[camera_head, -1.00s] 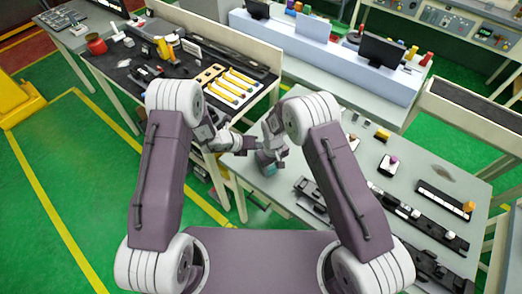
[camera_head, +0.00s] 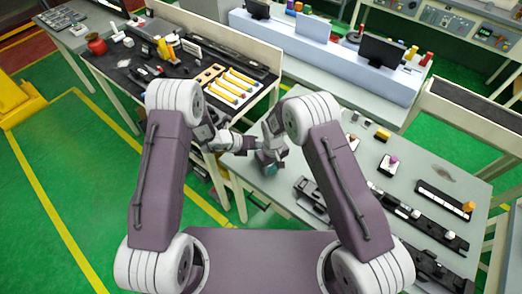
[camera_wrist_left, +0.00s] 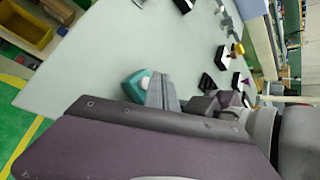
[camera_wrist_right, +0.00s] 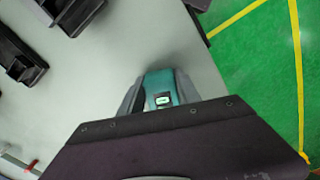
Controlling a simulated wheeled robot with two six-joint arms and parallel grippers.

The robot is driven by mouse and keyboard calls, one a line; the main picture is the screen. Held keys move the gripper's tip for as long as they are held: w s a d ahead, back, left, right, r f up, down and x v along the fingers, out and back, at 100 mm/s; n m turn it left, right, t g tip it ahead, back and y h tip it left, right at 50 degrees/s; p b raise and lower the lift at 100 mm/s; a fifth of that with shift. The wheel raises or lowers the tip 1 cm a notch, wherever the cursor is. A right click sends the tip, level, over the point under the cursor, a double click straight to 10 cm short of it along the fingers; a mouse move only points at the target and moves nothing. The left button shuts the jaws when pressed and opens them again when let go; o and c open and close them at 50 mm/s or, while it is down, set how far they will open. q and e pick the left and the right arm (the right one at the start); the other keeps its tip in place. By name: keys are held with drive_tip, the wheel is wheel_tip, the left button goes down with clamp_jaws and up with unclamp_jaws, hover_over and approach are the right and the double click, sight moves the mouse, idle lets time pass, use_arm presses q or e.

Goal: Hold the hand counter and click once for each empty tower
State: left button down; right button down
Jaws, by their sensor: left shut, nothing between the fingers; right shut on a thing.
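My right gripper (camera_head: 270,160) is shut on the teal hand counter (camera_head: 271,169) and holds it above the grey table's left part. In the right wrist view the teal counter (camera_wrist_right: 180,84) sits between the grey fingers, and its small display (camera_wrist_right: 162,100) shows, too small to read for sure. The left wrist view also shows the counter (camera_wrist_left: 134,82). My left gripper (camera_head: 248,143) is shut and empty, close to the right gripper on its left side. Whether it touches the counter cannot be told. I cannot tell which things are towers.
The grey table (camera_head: 440,160) carries black bases with an orange piece (camera_head: 468,206), a purple piece (camera_head: 393,160) and a yellow piece (camera_head: 382,134). Long black rails lie at its front right. A dark bench (camera_head: 130,70) with yellow-handled tools (camera_head: 230,87) stands at the back left.

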use_arm(q)
drive_tip(key=shift+f, duration=0.1)
idle(0.7)
drive_tip(key=shift+s+f, duration=0.15)
drive_tip(key=shift+f, duration=0.25)
drive_tip(key=shift+s+f, duration=0.15)
drive_tip(key=shift+f, duration=0.15)
use_arm(e)
drive_tip(key=shift+a+r, duration=0.1)
use_arm(q)
drive_tip(key=shift+s+d+f, duration=0.1)
drive_tip(key=shift+f, duration=0.3)
use_arm(e)
drive_tip(key=shift+w+r, duration=0.1)
drive_tip(key=shift+w, duration=0.15)
idle(0.4)
use_arm(q)
drive_tip(key=shift+d+r, duration=0.1)
drive_tip(key=shift+r, duration=0.95)
